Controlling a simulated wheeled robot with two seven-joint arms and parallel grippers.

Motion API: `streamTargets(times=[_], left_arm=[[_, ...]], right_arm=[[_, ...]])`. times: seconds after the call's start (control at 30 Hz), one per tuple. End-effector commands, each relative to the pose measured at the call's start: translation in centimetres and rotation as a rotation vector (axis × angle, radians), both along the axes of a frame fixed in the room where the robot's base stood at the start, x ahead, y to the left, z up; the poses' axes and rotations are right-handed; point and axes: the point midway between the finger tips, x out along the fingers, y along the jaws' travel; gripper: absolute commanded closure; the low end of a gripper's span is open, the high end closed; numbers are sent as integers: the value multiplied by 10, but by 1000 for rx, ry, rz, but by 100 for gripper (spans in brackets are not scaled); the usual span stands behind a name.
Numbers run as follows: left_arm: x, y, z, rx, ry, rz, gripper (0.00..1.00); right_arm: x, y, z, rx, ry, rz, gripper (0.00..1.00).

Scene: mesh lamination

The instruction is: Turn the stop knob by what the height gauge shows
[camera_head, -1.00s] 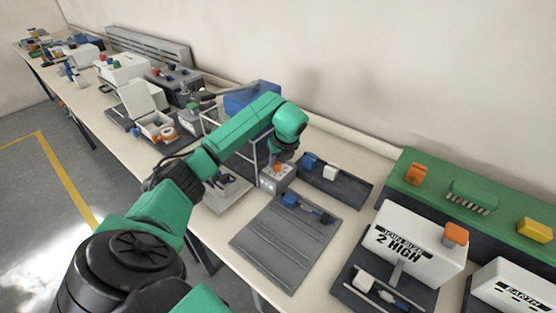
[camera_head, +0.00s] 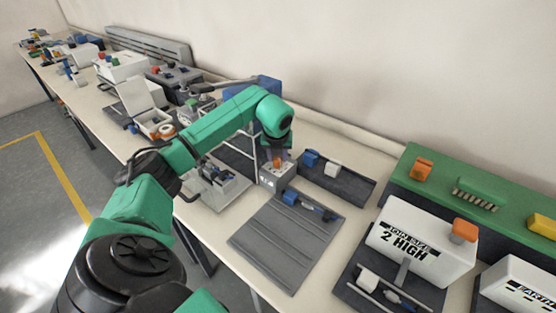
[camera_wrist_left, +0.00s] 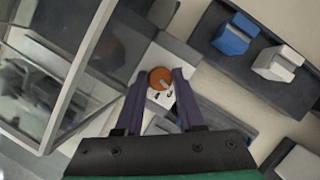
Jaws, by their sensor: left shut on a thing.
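The stop knob (camera_wrist_left: 160,79) is orange and round with a pale pointer mark. It sits on a small grey-white box (camera_wrist_left: 161,100) with dark marks on its face. In the head view the box (camera_head: 276,178) stands at the back edge of a grey ribbed mat. My left gripper (camera_wrist_left: 160,73) has its two dark fingers on either side of the knob, shut on it. Which thing is the height gauge I cannot tell for sure; a white box (camera_head: 420,243) reads "JOIN SIZE 2 HIGH". My right gripper is not in view.
A clear-walled frame (camera_wrist_left: 60,65) stands close left of my gripper. A dark tray (camera_head: 350,190) with blue and white blocks lies to the right. The grey ribbed mat (camera_head: 272,248) holds a blue-and-dark tool (camera_head: 310,205). A green unit (camera_head: 478,190) stands at the far right.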

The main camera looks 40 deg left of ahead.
Motion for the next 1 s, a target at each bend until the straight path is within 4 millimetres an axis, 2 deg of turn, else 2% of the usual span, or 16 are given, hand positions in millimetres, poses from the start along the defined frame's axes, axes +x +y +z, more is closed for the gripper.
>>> streamTargets(times=[0.1, 0.43, 0.97, 1.0], left_arm=[[0, 1, -2, 1, -2, -79, 100], [0, 1, 0, 0, -2, -230, 100], [0, 1, 1, 0, -2, -257, 100], [0, 1, 1, 0, -2, -257, 47]], right_arm=[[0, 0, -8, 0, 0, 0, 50], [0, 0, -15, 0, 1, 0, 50], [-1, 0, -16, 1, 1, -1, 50], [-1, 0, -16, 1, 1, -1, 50]])
